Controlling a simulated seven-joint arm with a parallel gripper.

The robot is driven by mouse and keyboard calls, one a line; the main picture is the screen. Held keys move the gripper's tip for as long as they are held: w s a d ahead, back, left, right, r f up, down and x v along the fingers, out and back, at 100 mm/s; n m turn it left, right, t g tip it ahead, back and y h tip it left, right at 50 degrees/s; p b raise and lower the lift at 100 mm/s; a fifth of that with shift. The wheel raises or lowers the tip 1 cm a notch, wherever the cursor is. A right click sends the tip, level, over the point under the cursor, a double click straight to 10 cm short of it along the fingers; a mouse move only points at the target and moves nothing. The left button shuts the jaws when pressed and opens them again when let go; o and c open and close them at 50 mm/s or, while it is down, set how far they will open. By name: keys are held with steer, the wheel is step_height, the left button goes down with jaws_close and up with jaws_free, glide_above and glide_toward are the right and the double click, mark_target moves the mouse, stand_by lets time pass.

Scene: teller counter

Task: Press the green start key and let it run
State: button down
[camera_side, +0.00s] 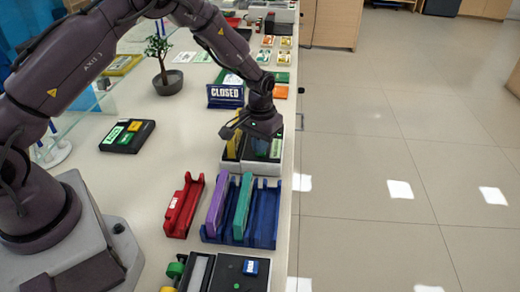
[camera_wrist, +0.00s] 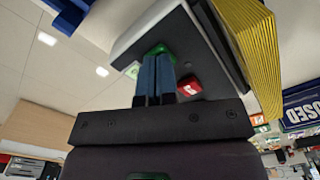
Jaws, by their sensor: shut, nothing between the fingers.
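The counting machine (camera_side: 262,169), a pale box with a dark top, stands near the counter's right edge in the side view. In the wrist view its panel (camera_wrist: 204,55) carries a green key (camera_wrist: 158,48), and a red key (camera_wrist: 189,87) sits to the right. My gripper (camera_wrist: 158,57) is shut and empty, its two dark blue fingers side by side. The fingertips overlap the lower part of the green key; I cannot tell whether they touch or press it. In the side view my gripper (camera_side: 262,138) is over the machine and hides much of its top.
A yellow stack (camera_wrist: 248,50) stands beside the panel. A CLOSED sign (camera_side: 225,96) is behind the machine. A blue rack (camera_side: 263,232) with purple and teal holders and a red tray (camera_side: 184,206) are in front. A dark keypad (camera_side: 127,136) and potted plant (camera_side: 168,82) stand left.

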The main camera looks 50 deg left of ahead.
steer(key=shift+f, duration=0.2)
step_height(320, 180, up, 9)
stand_by(1.1)
steer(key=s+d+r+m+t, duration=0.1)
steer(key=s+r+t, duration=0.1)
steer(key=s+r, duration=0.8)
steer(key=s+d+r+m+t, duration=0.1)
steer(key=s+r+m+t, duration=0.1)
steer(key=s+r, duration=0.8)
steer(key=s+t, duration=0.1)
steer(key=s, duration=0.6)
steer(key=shift+d+r+t, duration=0.2)
steer(key=shift+t, duration=0.1)
